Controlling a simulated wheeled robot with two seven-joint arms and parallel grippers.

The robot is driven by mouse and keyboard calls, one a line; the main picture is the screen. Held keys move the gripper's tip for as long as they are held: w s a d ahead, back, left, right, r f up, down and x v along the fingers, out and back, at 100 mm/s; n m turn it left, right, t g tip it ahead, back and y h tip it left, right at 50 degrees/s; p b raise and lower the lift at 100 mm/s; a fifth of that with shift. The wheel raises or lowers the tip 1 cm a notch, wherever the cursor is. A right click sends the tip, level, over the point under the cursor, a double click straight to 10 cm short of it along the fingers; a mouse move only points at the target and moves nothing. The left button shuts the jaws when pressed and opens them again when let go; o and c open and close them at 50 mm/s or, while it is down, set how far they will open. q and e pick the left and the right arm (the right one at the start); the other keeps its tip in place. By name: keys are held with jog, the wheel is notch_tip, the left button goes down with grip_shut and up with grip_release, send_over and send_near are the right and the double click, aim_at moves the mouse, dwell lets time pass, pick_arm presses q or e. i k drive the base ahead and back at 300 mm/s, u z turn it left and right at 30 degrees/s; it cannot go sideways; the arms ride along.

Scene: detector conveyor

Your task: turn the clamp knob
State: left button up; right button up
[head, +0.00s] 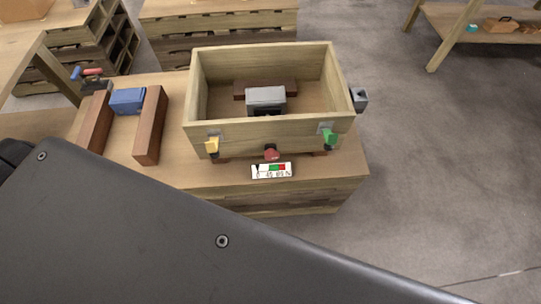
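An open wooden box (200,100) stands on a wooden bench. Its front wall carries a yellow knob or lever (212,145) on the left and a green one (329,136) on the right, each by a grey metal plate. A small red knob (271,154) sits low at the front middle, just above a label with white, green and red fields (272,170). I cannot tell for certain which is the clamp knob. A large dark link of my arm fills the lower part of the head view. Neither gripper shows, so their fingers are hidden.
Inside the box are a grey block (266,95) and a brown bar (291,87). A blue block (127,98) lies between two brown wooden bars (151,125) on the left. A grey fitting (360,98) juts from the box's right side. The floor at right is clear.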

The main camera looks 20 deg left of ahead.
aim_at(270, 154)
jog(key=z, duration=2.6)
jog(key=i, duration=1.7)
jog(key=u, duration=3.4)
